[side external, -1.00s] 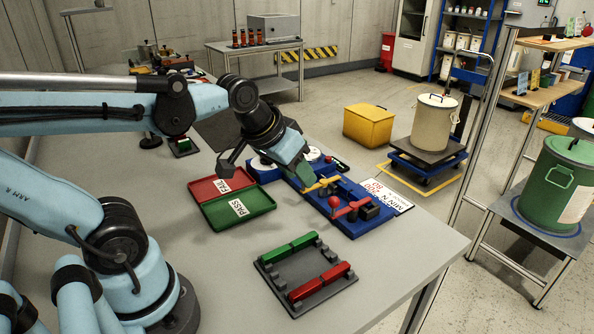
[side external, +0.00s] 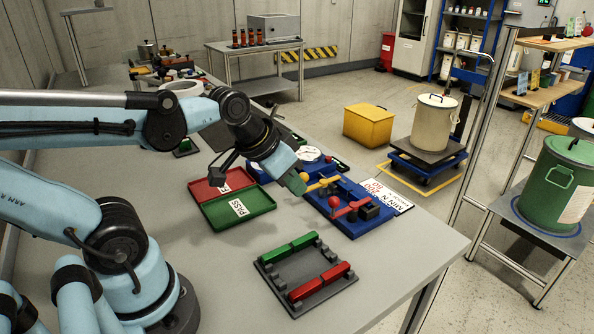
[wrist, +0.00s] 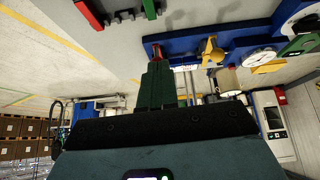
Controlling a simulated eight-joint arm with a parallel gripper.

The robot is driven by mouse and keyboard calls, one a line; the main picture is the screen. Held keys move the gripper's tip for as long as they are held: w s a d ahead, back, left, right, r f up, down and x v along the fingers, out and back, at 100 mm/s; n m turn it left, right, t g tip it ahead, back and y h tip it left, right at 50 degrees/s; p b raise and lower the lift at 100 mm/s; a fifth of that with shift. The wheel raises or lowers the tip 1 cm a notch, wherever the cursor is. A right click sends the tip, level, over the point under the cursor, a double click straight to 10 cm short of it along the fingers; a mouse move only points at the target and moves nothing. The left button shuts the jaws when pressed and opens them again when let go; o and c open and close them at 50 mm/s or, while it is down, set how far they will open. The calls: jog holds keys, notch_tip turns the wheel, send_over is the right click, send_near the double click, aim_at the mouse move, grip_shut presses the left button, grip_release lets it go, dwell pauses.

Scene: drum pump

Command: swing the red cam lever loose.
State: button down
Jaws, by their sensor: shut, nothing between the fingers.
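The red cam lever (side external: 347,208), with a round red knob, sits on the blue base plate (side external: 345,229) beside a dark block. A yellow lever (side external: 323,184) stands just behind it on the same plate. My gripper (side external: 297,186) is shut and empty, its green fingers pressed together. The fingertips are just left of the yellow lever and a little up and left of the red knob, apart from the red lever. In the wrist view the shut fingers (wrist: 156,82) point towards a red part (wrist: 156,50) on the blue plate; the yellow lever (wrist: 211,50) is to their right.
Red and green PASS/FAIL trays (side external: 240,207) lie left of the plate. A dark fixture with green and red bars (side external: 305,275) lies in front. A white label card (side external: 388,195) lies behind the plate. The table between the trays and the fixture is bare.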

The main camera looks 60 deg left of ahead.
jog(key=w+a+r+g+h, duration=0.1)
jog(key=w+a+r+h, duration=0.1)
jog(key=a, duration=0.3)
jog(key=w+a+r+m+g+h, duration=0.1)
jog(key=w+a+r+h, duration=0.1)
jog(key=a, duration=0.3)
jog(key=shift+w+a+h, duration=0.25)
jog(key=shift+a+h, duration=0.05)
jog(key=shift+h, duration=0.3)
jog(key=w+d+f, duration=0.3)
jog(key=d+f, duration=0.5)
jog(key=f, duration=0.1)
jog(key=shift+w+d, duration=0.15)
jog(key=shift+d, duration=0.05)
